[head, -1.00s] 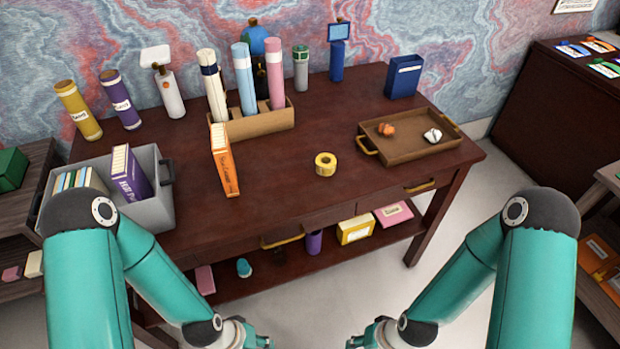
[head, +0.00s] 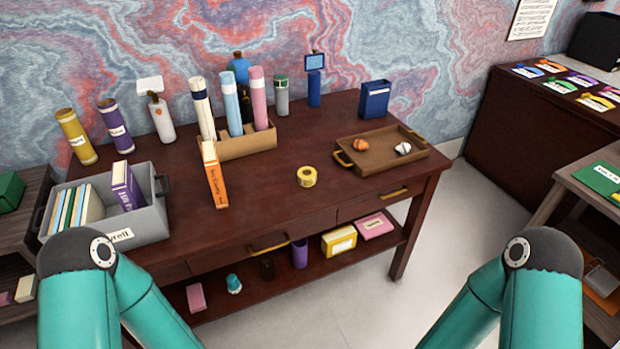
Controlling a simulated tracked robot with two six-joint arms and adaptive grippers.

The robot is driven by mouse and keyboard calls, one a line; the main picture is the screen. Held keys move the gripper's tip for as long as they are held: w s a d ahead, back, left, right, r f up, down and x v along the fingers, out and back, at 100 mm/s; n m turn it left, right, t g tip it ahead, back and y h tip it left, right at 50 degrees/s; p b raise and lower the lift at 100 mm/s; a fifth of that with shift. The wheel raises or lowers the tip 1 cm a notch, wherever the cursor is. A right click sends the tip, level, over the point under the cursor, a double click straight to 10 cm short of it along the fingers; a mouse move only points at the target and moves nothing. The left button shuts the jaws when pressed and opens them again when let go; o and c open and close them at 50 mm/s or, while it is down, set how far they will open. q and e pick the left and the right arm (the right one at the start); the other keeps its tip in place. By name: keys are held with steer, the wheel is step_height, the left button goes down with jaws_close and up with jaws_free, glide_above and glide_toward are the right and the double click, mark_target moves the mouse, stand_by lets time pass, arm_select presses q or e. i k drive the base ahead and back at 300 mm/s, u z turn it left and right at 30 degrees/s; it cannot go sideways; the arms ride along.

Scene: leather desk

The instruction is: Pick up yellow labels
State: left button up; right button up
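A yellow roll of labels (head: 307,177) stands on the dark wooden desk (head: 262,212), right of the orange book and left of the brown tray. Nothing touches it. My left and right arms show only as upper links at the bottom left and bottom right. Both grippers are below the picture's edge and out of sight.
The brown tray (head: 382,164) holds an orange and a white lump. The orange book (head: 215,181) stands left of the roll. A grey bin (head: 150,222) of books sits at the left. Tubes stand in a brown holder (head: 250,141) behind. Desk around the roll is clear.

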mark_target(307, 177)
steer(key=z, duration=0.15)
steer(key=i, duration=0.95)
steer(key=u, duration=1.2)
steer(key=k, duration=1.3)
steer(key=z, duration=0.25)
steer(key=i, duration=0.8)
steer(key=z, duration=0.05)
